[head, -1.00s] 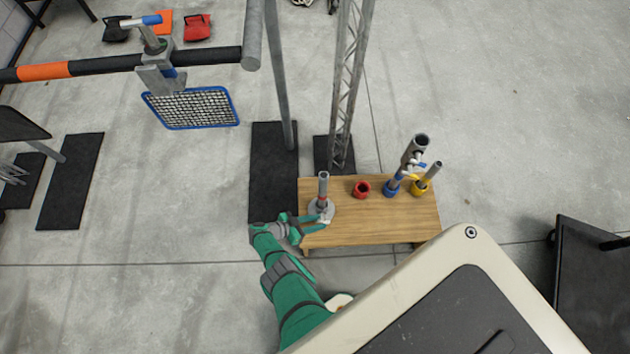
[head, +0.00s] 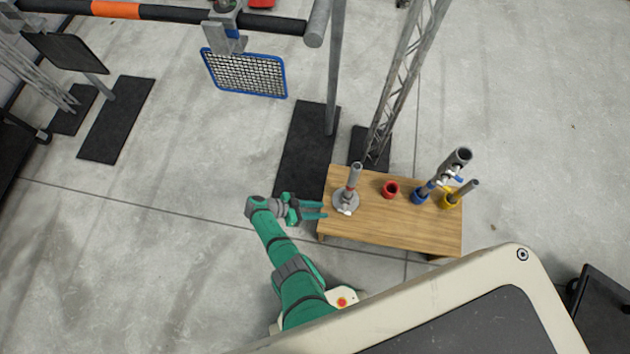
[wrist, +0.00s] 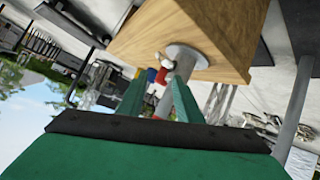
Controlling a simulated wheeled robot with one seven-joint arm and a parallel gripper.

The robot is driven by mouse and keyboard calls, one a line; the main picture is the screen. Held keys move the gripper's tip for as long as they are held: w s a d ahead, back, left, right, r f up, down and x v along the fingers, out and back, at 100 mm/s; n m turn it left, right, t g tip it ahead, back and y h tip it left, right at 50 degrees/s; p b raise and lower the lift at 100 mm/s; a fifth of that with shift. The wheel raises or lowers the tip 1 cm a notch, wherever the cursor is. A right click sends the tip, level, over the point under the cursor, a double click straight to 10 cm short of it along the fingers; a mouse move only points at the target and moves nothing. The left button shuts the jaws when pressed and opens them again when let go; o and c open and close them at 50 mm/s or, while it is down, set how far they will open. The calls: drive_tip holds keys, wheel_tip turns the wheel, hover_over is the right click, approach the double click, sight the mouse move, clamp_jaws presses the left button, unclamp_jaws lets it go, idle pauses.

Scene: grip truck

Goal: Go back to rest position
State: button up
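My gripper (head: 312,209) is at the left edge of the wooden table (head: 390,232). Its two green fingers are spread apart with nothing between them in the head view. In the wrist view the open fingers (wrist: 155,100) point toward the wooden table (wrist: 225,30) and a grey post on a round base (wrist: 186,55). That post (head: 353,180) stands upright on the table's left end, just to the right of the fingertips and apart from them, with a small white-and-red fitting at its foot.
A red cup (head: 391,189), a blue holder (head: 420,196) and a yellow holder (head: 451,201) stand on the table; the last two hold grey tubes. A lattice tower (head: 400,85) rises behind. A blue-framed mesh panel (head: 245,73) hangs from a horizontal bar (head: 180,14). Floor left of my arm is clear.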

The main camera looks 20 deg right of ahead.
drive_tip(key=shift+v, duration=0.75)
drive_tip(key=s+a+f+n+t+y, duration=0.3)
drive_tip(key=s+a+f+n+y, duration=0.25)
drive_tip(key=s+a+f, duration=0.3)
drive_tip(key=s+a+r+n+t+y, duration=0.4)
drive_tip(key=s+a+r, duration=0.1)
drive_tip(key=s+a, duration=0.15)
drive_tip(key=s+d+r+n+t+y, duration=0.1)
drive_tip(key=r+t, duration=0.4)
drive_tip(key=r, duration=1.7)
drive_tip(key=s+d+r+n+t+y, duration=0.1)
drive_tip(key=r+n+t, duration=0.5)
drive_tip(key=r, duration=1.7)
drive_tip(key=shift+s+d+r, duration=0.25)
drive_tip(key=shift+s+d, duration=0.35)
drive_tip(key=shift+s, duration=0.55)
